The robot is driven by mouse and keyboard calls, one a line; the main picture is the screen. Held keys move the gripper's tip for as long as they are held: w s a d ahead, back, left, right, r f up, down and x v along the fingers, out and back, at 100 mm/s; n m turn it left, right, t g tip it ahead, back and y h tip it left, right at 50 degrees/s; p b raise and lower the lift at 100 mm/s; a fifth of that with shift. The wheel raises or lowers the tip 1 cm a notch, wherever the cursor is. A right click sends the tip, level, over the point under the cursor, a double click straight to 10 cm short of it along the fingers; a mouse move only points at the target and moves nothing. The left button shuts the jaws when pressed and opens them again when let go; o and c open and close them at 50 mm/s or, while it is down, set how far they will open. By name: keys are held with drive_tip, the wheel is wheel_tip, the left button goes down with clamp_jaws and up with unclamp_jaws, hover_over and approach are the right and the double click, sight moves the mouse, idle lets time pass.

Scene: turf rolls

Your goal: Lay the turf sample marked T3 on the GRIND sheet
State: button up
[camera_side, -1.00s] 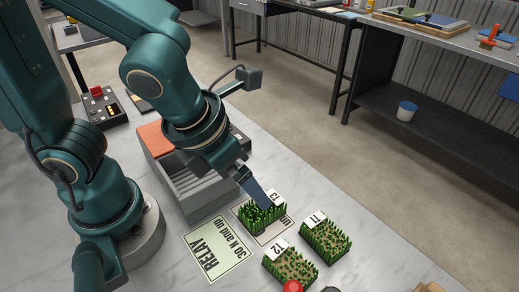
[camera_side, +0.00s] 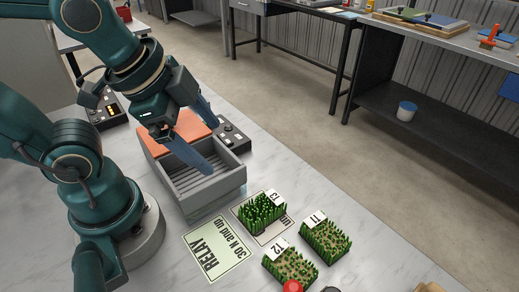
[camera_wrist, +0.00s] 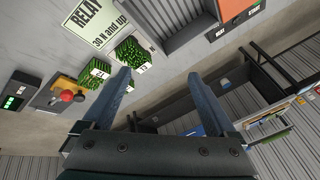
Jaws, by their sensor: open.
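The turf sample marked T3 (camera_side: 262,209) is a block of green grass with a white label, lying flat on a pale sheet (camera_side: 287,224). It covers most of that sheet, and only a few letters, like "un", show, so I cannot read the sheet's name. Sample T1 (camera_side: 325,240) and sample T2 (camera_side: 289,266) lie on the bench nearby. My gripper (camera_side: 210,149) is open and empty, above the grey ribbed tray, up and left of T3 and apart from it. In the wrist view its two fingers (camera_wrist: 158,76) are spread with nothing between them.
The RELAY sheet (camera_side: 217,249), reading "30 N and up", lies bare beside T3's sheet. The grey ribbed tray (camera_side: 216,199) has an orange pad (camera_side: 189,126) at its far end. A dark control box (camera_side: 232,139) stands beside it. A red knob (camera_side: 292,286) sits near T2.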

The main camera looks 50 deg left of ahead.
drive_tip(key=n, duration=0.5)
drive_tip(key=a+n, duration=0.1)
drive_tip(key=n, duration=0.2)
drive_tip(key=shift+s+a+r, duration=0.1)
drive_tip(key=shift+s+r, duration=0.2)
drive_tip(key=shift+s, duration=0.05)
